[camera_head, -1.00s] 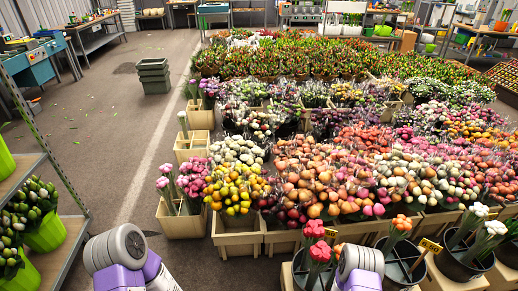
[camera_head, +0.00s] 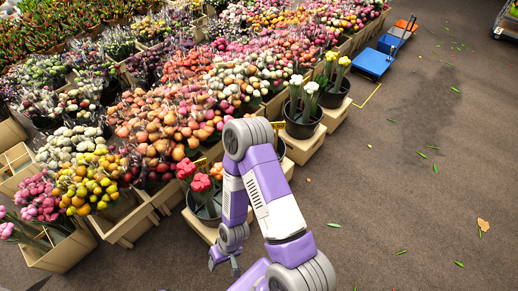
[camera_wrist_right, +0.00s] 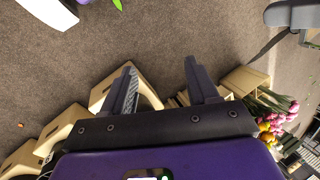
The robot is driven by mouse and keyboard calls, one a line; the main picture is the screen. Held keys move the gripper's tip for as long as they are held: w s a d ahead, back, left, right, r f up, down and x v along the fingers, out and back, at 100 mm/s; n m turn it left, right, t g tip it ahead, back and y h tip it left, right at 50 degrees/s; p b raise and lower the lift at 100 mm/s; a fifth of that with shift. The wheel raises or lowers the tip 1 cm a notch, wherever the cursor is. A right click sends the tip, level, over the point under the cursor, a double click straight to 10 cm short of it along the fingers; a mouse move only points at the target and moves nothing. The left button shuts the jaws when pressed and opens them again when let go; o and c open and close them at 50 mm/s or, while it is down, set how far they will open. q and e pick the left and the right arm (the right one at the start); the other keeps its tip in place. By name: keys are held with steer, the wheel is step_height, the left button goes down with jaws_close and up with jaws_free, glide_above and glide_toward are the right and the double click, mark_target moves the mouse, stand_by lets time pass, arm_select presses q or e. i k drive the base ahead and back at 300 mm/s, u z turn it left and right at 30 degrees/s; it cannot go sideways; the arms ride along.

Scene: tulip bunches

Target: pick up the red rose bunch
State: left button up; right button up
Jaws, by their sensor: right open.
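The red rose bunch (camera_head: 186,168) stands upright in a dark pot (camera_head: 203,212) on a wooden stand, in front of the flower display in the head view. Coral-red blooms (camera_head: 202,182) show right beside it. My right gripper (camera_head: 224,266) hangs below and in front of the pot, apart from the flowers. In the right wrist view the gripper (camera_wrist_right: 160,70) has its two fingers spread with nothing between them. The red bunch cannot be made out in that view. My left gripper is out of sight.
Yellow and orange bunches (camera_head: 90,182) fill wooden boxes at left. A blue cart (camera_head: 374,62) stands at the upper right. The floor (camera_head: 400,190) at right is mostly clear, with scattered leaves.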

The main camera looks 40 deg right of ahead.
mark_target(203, 187)
steer(key=z, duration=1)
steer(key=k, duration=1.3)
steer(key=u, duration=1.2)
steer(key=i, duration=1.3)
steer(key=z, duration=0.85)
steer(key=i, duration=0.45)
steer(key=u, duration=0.1)
